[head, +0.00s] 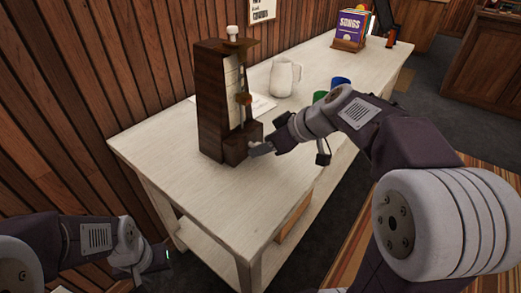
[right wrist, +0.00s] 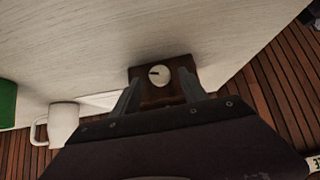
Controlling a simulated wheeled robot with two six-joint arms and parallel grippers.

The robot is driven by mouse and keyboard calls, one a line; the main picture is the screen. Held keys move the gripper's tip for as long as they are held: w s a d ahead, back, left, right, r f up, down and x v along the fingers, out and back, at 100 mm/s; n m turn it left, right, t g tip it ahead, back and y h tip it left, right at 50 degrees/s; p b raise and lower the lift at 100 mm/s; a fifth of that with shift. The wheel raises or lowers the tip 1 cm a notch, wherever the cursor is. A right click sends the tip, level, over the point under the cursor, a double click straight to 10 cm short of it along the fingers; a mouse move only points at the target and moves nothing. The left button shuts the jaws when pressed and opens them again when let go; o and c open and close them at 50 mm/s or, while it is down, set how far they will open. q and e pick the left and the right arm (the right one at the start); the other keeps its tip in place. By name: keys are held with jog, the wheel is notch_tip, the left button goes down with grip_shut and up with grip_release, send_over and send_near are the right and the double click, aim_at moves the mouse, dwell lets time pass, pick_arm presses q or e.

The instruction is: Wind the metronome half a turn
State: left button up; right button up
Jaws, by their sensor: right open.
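The metronome (head: 211,105) is a tall dark brown wooden case standing upright on the pale table, with a light face and a white knob on top. In the right wrist view a round white knob (right wrist: 159,75) with a dark mark sits on a brown wooden block. My right gripper (head: 262,150) is at the lower front of the metronome. Its two fingers are apart, with the knob between and just beyond their tips; I cannot tell contact. My left gripper (head: 150,265) is low at the left, away from the metronome; its jaw opening is unclear.
The pale wooden table (head: 160,145) runs along a plank wall. A white mug (head: 285,77) stands behind the metronome, near a paper sheet. Blue (head: 341,82) and green (head: 319,96) items are by my right arm. A songbook rack (head: 350,30) stands at the far end. The table's front left is clear.

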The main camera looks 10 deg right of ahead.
jog(key=shift+x, duration=0.9)
jog(key=shift+r, duration=0.1)
grip_shut()
